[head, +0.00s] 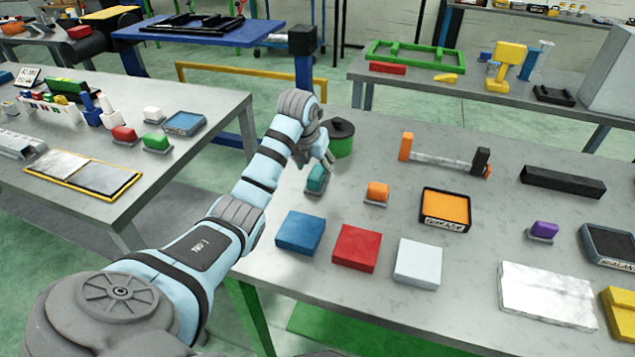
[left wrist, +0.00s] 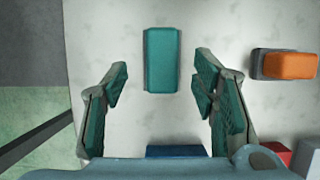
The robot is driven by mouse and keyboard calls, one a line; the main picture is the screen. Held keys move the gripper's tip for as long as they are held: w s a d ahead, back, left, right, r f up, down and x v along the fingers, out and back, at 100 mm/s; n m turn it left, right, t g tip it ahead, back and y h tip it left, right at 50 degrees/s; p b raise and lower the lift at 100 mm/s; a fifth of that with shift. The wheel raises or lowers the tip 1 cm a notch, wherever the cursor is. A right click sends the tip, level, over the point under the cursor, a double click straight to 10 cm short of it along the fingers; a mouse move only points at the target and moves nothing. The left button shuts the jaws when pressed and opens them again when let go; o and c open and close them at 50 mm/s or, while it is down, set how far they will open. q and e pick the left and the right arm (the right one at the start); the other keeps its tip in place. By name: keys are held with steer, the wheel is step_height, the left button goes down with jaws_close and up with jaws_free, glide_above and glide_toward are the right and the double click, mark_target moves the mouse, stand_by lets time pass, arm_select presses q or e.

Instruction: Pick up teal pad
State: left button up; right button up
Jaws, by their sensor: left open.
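The teal pad (head: 317,178) is a small block on a grey base near the left edge of the grey table in the head view. In the left wrist view the teal pad (left wrist: 161,60) lies just beyond the fingertips, centred between the two fingers' lines. My left gripper (head: 316,160) reaches down from above, close to the pad. Its two fingers are spread apart and empty in the left wrist view (left wrist: 160,85). They do not touch the pad in that view. My right gripper is in neither view.
An orange pad (head: 377,191) sits right of the teal one. A green pot (head: 341,138) stands behind it. Blue (head: 300,232), red (head: 357,247) and white (head: 417,263) blocks lie in front. The table (head: 460,330) ends just left of the pad.

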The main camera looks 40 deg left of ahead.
mark_target(317, 171)
arm_select(q)
steer(key=x, duration=0.4)
steer(key=shift+w+d, duration=0.1)
steer(key=shift+w, duration=0.1)
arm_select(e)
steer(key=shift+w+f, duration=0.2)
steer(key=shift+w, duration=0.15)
arm_select(q)
jaws_close()
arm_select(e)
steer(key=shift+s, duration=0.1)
arm_select(q)
steer(key=shift+r, duration=0.5)
step_height(317, 171, up, 4)
steer(key=shift+r+p, duration=0.1)
steer(key=shift+p, duration=0.75)
step_height(317, 171, up, 15)
steer(key=p, duration=1.3)
steer(key=shift+p, duration=0.3)
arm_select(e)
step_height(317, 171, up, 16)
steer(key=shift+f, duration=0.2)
